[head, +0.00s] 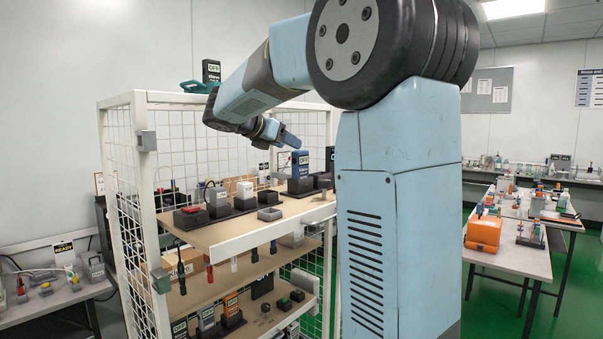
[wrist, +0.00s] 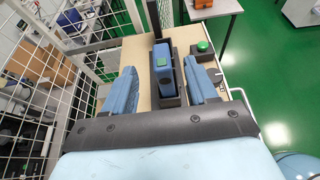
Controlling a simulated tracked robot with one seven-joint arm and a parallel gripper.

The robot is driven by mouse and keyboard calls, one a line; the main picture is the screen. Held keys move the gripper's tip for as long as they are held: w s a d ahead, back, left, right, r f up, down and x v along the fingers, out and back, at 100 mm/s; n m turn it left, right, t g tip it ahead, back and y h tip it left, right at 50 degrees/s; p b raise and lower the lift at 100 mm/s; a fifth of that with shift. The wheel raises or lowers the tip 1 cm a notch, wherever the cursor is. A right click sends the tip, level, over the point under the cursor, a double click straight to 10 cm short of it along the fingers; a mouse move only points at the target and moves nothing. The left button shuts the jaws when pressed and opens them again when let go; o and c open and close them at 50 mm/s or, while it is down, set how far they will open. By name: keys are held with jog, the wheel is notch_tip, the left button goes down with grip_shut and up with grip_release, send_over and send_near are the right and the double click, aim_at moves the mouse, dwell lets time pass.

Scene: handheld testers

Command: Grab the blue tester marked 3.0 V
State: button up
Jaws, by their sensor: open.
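A blue tester (head: 300,165) with a small lit display stands upright in a dark holder on the rack's upper shelf; I cannot read a 3.0 V mark on it. My gripper (wrist: 159,68) is open and empty, with one blue finger on each side. In the head view my gripper (head: 290,139) is just above and left of the blue tester, its fingers partly merged in outline.
A grey tester (head: 218,200) and a white tester (head: 245,192) stand left on the same shelf (head: 252,228). A green button box (wrist: 203,47) sits right of the tester. White wire mesh (wrist: 45,70) closes the rack's side. A lower shelf holds more testers, including an orange one (head: 231,304).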

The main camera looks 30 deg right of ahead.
aim_at(300, 152)
jog(key=shift+f+x, duration=0.2)
jog(key=shift+x, duration=1.65)
jog(key=shift+f+x, duration=0.15)
jog(key=shift+x, duration=1.7)
jog(key=shift+a, duration=0.2)
grip_shut()
